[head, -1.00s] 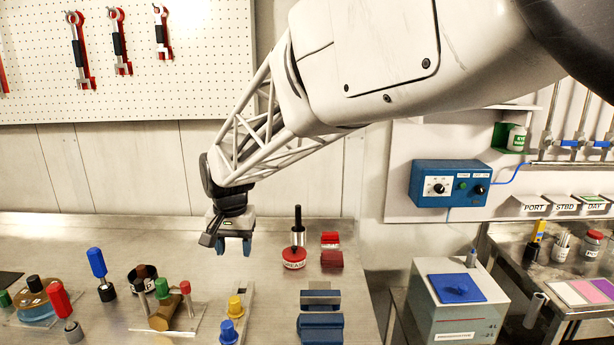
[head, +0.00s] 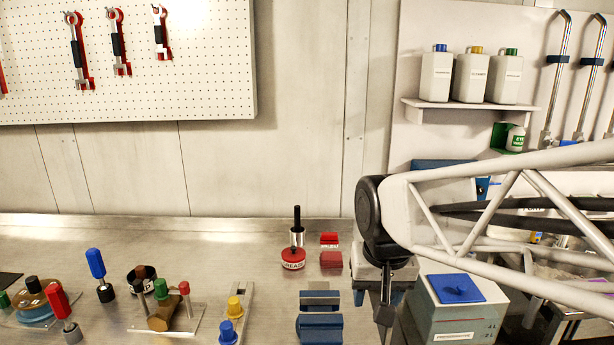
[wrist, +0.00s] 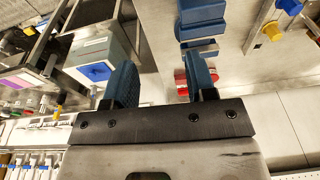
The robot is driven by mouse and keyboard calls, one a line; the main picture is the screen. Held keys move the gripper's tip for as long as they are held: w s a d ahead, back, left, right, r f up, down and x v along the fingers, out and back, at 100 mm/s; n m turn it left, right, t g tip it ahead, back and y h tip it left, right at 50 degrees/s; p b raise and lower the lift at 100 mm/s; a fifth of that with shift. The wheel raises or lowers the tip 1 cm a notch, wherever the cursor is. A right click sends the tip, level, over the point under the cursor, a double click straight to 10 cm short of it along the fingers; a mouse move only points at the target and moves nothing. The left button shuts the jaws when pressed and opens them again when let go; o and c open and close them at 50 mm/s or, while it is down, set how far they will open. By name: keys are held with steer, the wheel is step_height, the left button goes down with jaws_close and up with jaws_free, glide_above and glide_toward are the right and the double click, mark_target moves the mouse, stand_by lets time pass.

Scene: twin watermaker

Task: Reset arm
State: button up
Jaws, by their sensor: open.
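My gripper (wrist: 158,85) shows in the wrist view with its two blue fingers apart and nothing between them. In the head view my arm reaches in from the right, and the gripper hangs near the right edge of the steel bench (head: 235,265). Its fingertips are mostly hidden there. It is right of the blue vise-like blocks (head: 320,327) and left of the grey box with a blue lid (head: 457,288).
A red grease tin (head: 293,259) and red blocks (head: 331,259) stand at the bench's back right. Yellow and blue knobs (head: 229,331) and several coloured-handled parts stand to the left. Bottles (head: 471,77) sit on a wall shelf. A gap separates bench and box.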

steer(key=s+d+f, duration=0.3)
steer(key=s+d, duration=0.4)
steer(key=s, duration=0.4)
steer(key=shift+f+t, duration=0.25)
steer(key=shift+t, duration=0.05)
stand_by(1.6)
